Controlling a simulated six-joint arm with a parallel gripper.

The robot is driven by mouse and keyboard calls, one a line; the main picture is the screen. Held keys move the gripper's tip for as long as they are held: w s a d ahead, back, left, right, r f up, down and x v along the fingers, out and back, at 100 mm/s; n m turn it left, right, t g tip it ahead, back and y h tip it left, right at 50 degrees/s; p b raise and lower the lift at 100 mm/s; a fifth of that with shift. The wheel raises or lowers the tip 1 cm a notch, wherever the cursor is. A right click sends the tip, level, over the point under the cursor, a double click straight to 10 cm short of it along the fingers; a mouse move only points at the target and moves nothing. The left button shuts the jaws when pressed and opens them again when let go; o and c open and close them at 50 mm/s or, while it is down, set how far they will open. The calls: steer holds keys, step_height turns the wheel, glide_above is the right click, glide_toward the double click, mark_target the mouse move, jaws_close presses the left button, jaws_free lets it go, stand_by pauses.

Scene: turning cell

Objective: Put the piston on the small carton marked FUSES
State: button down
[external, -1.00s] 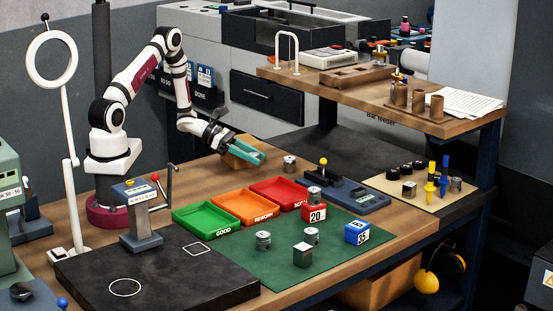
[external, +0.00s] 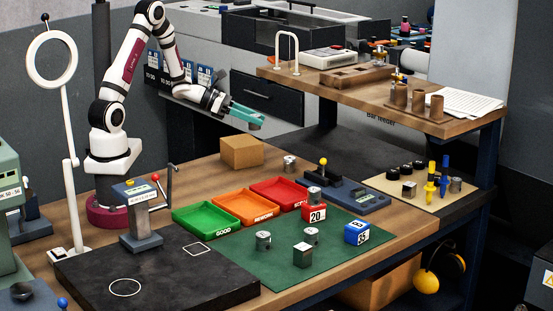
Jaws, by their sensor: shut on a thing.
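My gripper (external: 252,117) has teal fingers and is raised above and slightly right of a small brown carton (external: 241,152). The fingers are shut on a small grey piece (external: 254,126). It is mostly hidden by the fingers, and I cannot tell its shape. The carton stands on the wooden bench behind the trays, apart from the gripper; no marking on it is readable.
Green (external: 207,219), orange (external: 240,206) and red (external: 280,192) trays lie in front of the carton. A raised wooden shelf (external: 450,124) is at the right rear. Bench around the carton is mostly clear.

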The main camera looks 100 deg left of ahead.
steer(key=s+a+r+y, duration=0.1)
steer(key=a+r, duration=0.1)
steer(key=a, duration=0.2)
steer(key=n, duration=0.1)
glide_above(241, 140)
steer(key=f, duration=0.4)
steer(key=d+f, duration=0.1)
steer(key=f, duration=0.1)
steer(key=shift+f, duration=0.3)
steer(key=shift+a+f, duration=0.15)
steer(key=shift+f, duration=0.95)
steer(key=shift+a+f, duration=0.15)
steer(key=shift+f, duration=0.9)
steer(key=shift+f, duration=0.1)
steer(key=shift+c, duration=2.1)
jaws_free()
